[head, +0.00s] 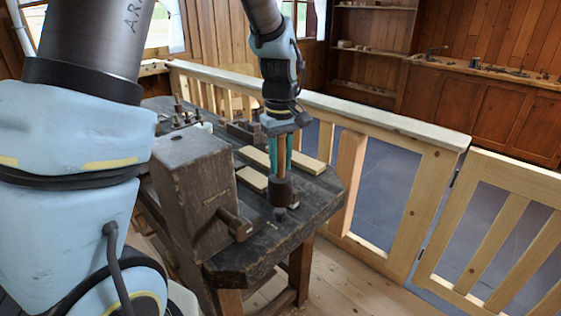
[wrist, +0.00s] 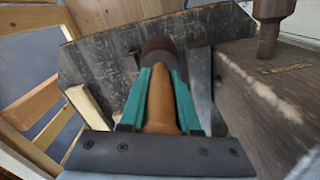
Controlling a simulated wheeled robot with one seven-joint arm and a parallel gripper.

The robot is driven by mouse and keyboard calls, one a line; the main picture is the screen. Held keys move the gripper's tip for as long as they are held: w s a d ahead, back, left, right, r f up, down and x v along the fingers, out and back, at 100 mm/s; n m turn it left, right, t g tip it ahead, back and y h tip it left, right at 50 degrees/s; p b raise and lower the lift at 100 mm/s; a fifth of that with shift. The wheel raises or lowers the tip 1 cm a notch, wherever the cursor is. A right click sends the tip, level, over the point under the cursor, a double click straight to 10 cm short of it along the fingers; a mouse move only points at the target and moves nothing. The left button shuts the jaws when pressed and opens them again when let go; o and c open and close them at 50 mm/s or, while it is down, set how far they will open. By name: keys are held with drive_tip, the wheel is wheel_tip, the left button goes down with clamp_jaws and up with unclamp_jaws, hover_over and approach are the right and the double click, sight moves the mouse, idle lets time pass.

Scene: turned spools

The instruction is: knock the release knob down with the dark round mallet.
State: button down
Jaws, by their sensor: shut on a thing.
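My gripper (head: 278,155) points down over the dark bench and is shut on the mallet's light brown handle (wrist: 161,105), its green fingers (wrist: 158,100) on both sides. The mallet's dark round head (head: 280,190) hangs below the fingers; it also shows in the wrist view (wrist: 157,50). A small dark piece shows under the head; I cannot tell whether it touches the bench. A brown turned knob (head: 238,226), which looks like the release knob, sticks out from the wooden block (head: 190,190), left of and nearer than the mallet. The wrist view shows it at upper right (wrist: 272,25).
The dark workbench (head: 265,250) carries pale wooden strips (head: 252,178) behind the mallet and small turned pieces at its far left. A pale wooden railing (head: 340,112) runs behind the bench. Plank floor (head: 350,280) is clear at the front right.

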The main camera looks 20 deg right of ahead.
drive_tip(key=shift+r, duration=0.1)
wheel_tip(320, 180, up, 6)
drive_tip(key=p, duration=0.5)
